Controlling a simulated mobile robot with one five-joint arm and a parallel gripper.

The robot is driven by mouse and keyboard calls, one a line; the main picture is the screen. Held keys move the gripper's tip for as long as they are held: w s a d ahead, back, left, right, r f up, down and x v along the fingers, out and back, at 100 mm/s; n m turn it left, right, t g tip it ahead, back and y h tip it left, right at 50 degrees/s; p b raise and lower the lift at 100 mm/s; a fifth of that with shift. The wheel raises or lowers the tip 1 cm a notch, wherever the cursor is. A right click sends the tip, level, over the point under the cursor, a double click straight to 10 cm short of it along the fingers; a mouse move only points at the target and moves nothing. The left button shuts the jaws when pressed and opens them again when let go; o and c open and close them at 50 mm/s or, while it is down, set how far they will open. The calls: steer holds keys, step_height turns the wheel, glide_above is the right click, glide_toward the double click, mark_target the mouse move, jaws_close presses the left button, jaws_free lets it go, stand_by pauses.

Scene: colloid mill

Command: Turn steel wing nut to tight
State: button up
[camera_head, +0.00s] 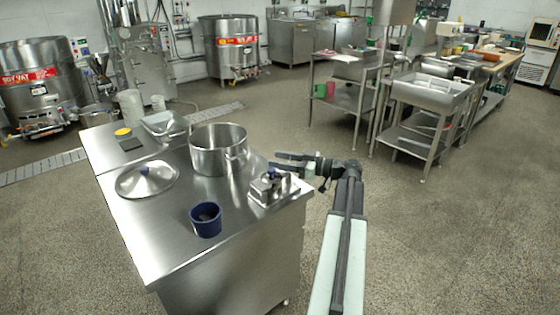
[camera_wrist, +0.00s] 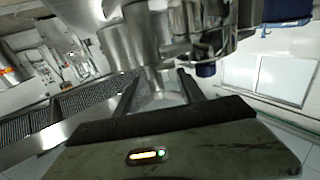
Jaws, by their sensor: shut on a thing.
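My gripper (camera_head: 279,160) reaches in from the right over the right edge of the steel table, just behind the small steel mill (camera_head: 268,190) with a blue knob. In the wrist view the two dark fingers of my gripper (camera_wrist: 160,77) stand on either side of a narrow shiny steel part, the steel wing nut (camera_wrist: 157,83), and are shut on it. Its wings and how far it is turned cannot be made out. The wing nut is not distinguishable in the head view. The mill body also shows above the fingers in the wrist view (camera_wrist: 187,22).
A steel pot (camera_head: 217,152) stands left of my gripper. A domed lid (camera_head: 147,180), a blue cup (camera_head: 205,222), a steel tray (camera_head: 166,124) and a yellow item (camera_head: 123,132) are also on the table (camera_head: 165,238). Open floor lies right of the table.

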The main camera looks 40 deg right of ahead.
steer(key=m+h, duration=0.1)
steer(key=h, duration=0.1)
steer(key=m+t+h, duration=0.1)
steer(key=m+h, duration=0.1)
steer(key=shift+d+t, duration=0.2)
steer(key=shift+t, duration=0.1)
steer(key=shift+w+d+m+h, duration=0.1)
steer(key=shift+d+m+h, duration=0.15)
steer(key=shift+m+h, duration=0.7)
steer(key=shift+w+d+m+h, duration=0.1)
steer(key=shift+d+m+h, duration=0.25)
steer(key=shift+h, duration=1.1)
steer(key=o, duration=1.1)
steer(key=shift+s, duration=0.1)
steer(key=shift+c, duration=0.2)
